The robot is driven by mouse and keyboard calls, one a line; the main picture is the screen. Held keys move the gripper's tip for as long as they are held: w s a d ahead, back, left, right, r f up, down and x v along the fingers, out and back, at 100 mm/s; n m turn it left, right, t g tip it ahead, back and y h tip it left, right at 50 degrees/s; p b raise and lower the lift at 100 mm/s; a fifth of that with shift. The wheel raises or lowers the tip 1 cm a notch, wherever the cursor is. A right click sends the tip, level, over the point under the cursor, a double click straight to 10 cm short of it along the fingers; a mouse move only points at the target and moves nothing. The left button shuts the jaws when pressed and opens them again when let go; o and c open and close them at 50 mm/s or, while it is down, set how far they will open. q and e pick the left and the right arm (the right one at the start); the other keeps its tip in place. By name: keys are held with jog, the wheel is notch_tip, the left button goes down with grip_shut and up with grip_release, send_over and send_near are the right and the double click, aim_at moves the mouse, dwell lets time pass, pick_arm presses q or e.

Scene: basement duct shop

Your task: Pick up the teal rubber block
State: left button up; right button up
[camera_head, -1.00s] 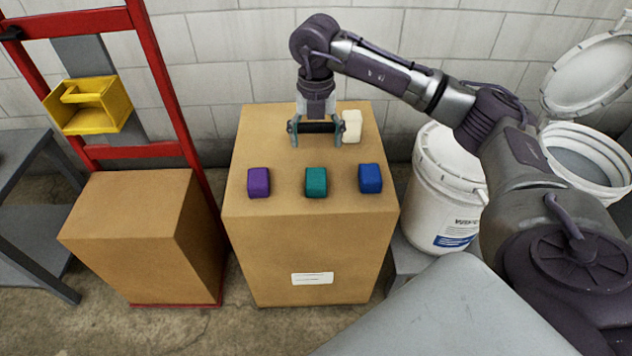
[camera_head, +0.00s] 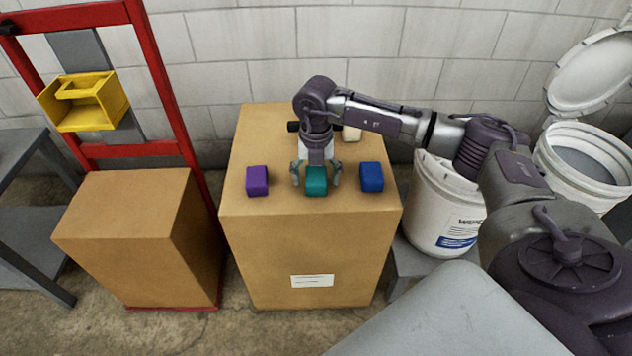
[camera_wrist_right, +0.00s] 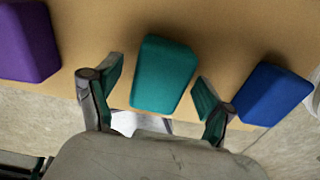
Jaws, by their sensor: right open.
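The teal rubber block (camera_head: 316,182) stands on top of a tall cardboard box (camera_head: 310,235), near its front edge. In the right wrist view the teal block (camera_wrist_right: 164,73) lies between and a little ahead of the two fingers. My right gripper (camera_head: 316,178) is open around the teal block, a finger to each side. In the wrist view gaps show between the block and both fingers of the gripper (camera_wrist_right: 160,88). My left gripper is not in view.
A purple block (camera_head: 257,180) stands left of the teal one and a blue block (camera_head: 372,177) right. A cream block (camera_head: 352,134) is partly hidden behind my arm. White buckets (camera_head: 445,205) stand right. A red hand truck (camera_head: 165,90) with a smaller box (camera_head: 130,225) is left.

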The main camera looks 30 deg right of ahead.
jog(key=c, duration=1)
jog(key=shift+r, duration=0.1)
jog(key=shift+c, duration=0.2)
